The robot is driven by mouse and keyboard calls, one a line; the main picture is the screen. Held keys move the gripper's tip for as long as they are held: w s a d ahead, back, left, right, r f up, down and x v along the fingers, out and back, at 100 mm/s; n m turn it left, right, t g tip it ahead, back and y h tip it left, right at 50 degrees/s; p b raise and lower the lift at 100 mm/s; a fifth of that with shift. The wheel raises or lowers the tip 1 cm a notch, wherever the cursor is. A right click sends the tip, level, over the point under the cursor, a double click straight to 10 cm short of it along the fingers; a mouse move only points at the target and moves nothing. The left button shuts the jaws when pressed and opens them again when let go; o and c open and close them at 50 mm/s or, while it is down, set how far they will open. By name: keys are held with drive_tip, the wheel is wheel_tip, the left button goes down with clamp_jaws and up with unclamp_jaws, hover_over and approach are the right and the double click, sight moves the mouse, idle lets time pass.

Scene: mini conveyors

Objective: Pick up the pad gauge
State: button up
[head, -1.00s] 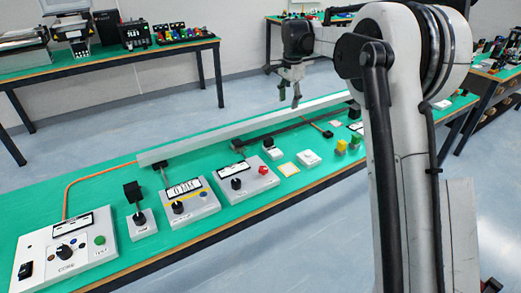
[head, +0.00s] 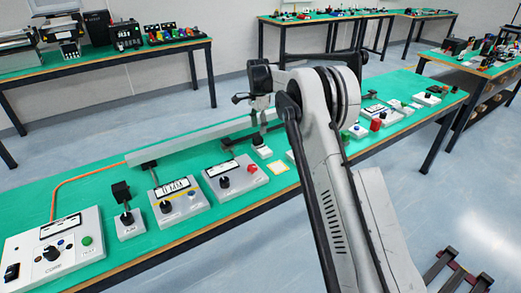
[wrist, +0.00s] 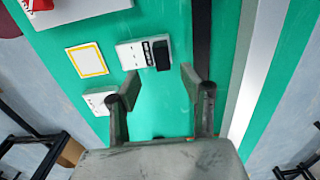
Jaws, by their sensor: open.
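A small white block with dark markings and a black piece at one end, apparently the pad gauge (wrist: 128,54), lies on the green bench top (wrist: 160,118). In the head view this block (head: 263,153) is just below my gripper (head: 262,126). In the wrist view my gripper (wrist: 160,80) is open and empty. Its two fingers point toward the block, with the black end near the gap between them. I see no contact, and the exact height above the block cannot be told.
A yellow-bordered white square (wrist: 87,60) and another white block (wrist: 98,100) lie close by on the left in the wrist view. A long grey rail (head: 190,138) runs behind. Control boxes (head: 178,201) stand left along the bench.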

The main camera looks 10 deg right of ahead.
sight(258, 138)
drive_tip(key=shift+w+a+f+b, duration=0.1)
drive_tip(key=shift+f+b, duration=0.1)
drive_tip(key=shift+f, duration=1.5)
drive_tip(key=shift+a+f+b, duration=0.1)
drive_tip(key=shift+f+b, duration=0.1)
drive_tip(key=shift+f, duration=1.45)
clamp_jaws()
